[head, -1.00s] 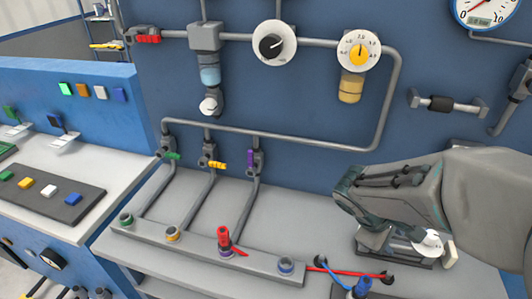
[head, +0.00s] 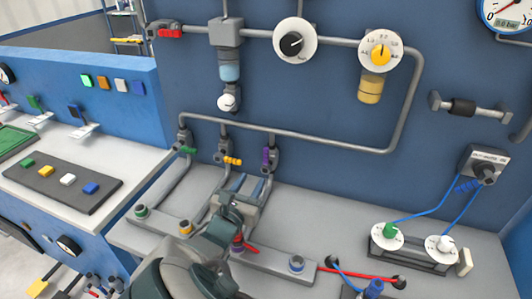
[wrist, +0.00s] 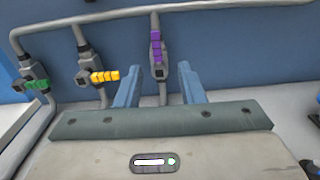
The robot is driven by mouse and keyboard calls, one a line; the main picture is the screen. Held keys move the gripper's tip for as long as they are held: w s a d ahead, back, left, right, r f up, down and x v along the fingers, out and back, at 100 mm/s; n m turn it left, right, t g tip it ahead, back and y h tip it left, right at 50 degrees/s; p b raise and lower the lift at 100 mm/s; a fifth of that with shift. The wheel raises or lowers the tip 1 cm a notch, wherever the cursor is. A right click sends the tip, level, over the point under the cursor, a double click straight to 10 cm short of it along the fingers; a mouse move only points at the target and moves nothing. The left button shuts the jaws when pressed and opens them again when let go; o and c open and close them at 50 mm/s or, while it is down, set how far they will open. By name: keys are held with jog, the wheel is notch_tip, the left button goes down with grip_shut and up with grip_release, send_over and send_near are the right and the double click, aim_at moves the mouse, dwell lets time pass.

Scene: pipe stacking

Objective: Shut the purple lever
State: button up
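The purple lever (head: 266,156) sits on the rightmost of three vertical pipe valves below the horizontal pipe. In the wrist view the purple lever (wrist: 157,47) points along its pipe, upright. My gripper (head: 252,186) is just below and in front of it in the head view. In the wrist view my gripper (wrist: 157,84) has its two blue fingers apart, with the purple valve's pipe seen between them and the lever above. The fingers hold nothing, and I cannot tell whether they touch the pipe.
A yellow lever (head: 232,161) and a green lever (head: 187,150) sit on the valves to the left, both turned sideways. A red lever valve (head: 238,243) stands on the bench manifold near my arm.

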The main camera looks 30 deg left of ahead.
aim_at(265, 154)
jog(key=w, duration=0.4)
jog(key=w+a, duration=0.1)
jog(key=w, duration=0.4)
jog(key=w+a+p, duration=0.1)
jog(key=w, duration=0.3)
jog(key=shift+w, duration=0.25)
jog(key=shift+c, duration=0.2)
grip_shut()
